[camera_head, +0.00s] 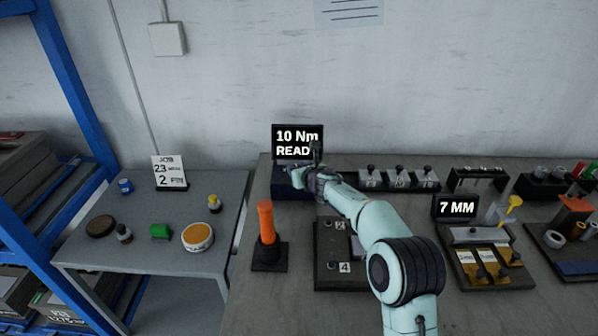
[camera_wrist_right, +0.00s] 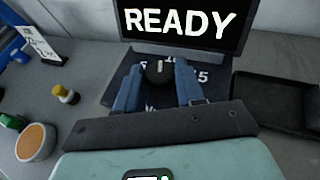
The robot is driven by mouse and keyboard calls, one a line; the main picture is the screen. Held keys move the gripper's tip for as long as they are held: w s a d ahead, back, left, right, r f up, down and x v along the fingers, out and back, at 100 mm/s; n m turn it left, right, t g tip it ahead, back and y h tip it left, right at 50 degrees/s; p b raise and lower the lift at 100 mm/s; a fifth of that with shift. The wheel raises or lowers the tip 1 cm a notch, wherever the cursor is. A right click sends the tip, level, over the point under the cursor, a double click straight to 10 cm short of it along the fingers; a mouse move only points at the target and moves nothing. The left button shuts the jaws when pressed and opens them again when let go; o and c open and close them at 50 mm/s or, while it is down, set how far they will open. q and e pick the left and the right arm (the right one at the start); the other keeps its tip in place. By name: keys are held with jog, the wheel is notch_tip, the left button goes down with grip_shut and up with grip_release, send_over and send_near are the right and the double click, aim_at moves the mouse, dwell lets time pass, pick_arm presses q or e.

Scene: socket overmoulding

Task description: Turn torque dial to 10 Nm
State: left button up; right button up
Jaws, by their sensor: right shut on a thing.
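The torque unit's screen (camera_head: 297,141) stands at the back of the bench and reads "10 Nm" with "READY" below, its last letter partly covered in the head view. In the right wrist view the screen (camera_wrist_right: 185,24) shows "READY". The black torque dial (camera_wrist_right: 159,73) sits on the dark base below it, with a light pointer mark and white numbers around it, partly hidden by my fingers. My right gripper (camera_wrist_right: 158,84) has its two blue fingers on either side of the dial, shut on it. In the head view my right gripper (camera_head: 308,174) is at the unit. My left gripper is not in view.
An orange-handled tool (camera_head: 266,223) stands upright in a black holder at the bench's front left. A numbered plate (camera_head: 325,265) lies under my right arm. A "7 MM" display (camera_head: 456,207) is at right. A lower side table (camera_head: 190,262) holds small pots.

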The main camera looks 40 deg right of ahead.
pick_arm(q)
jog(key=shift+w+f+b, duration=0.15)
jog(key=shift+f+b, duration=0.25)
pick_arm(e)
jog(key=shift+w+a+r+m+h, duration=0.1)
jog(key=shift+a+r+m+h, duration=0.05)
jog(key=shift+m+h, duration=0.6)
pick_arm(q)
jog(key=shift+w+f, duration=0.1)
pick_arm(e)
jog(key=shift+g+h, duration=0.25)
jog(key=shift+g, duration=0.05)
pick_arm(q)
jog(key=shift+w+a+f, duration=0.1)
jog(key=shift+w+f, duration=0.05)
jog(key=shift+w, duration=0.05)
pick_arm(e)
jog(key=shift+m+h, duration=0.3)
jog(key=shift+m, duration=0.25)
pick_arm(q)
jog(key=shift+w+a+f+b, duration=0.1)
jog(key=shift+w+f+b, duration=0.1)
jog(key=shift+b, duration=0.1)
pick_arm(e)
jog(key=shift+m+g+h, duration=0.3)
jog(key=shift+g+h, duration=0.1)
jog(key=o, duration=1)
jog(key=shift+c, duration=0.2)
jog(key=shift+a, duration=0.15)
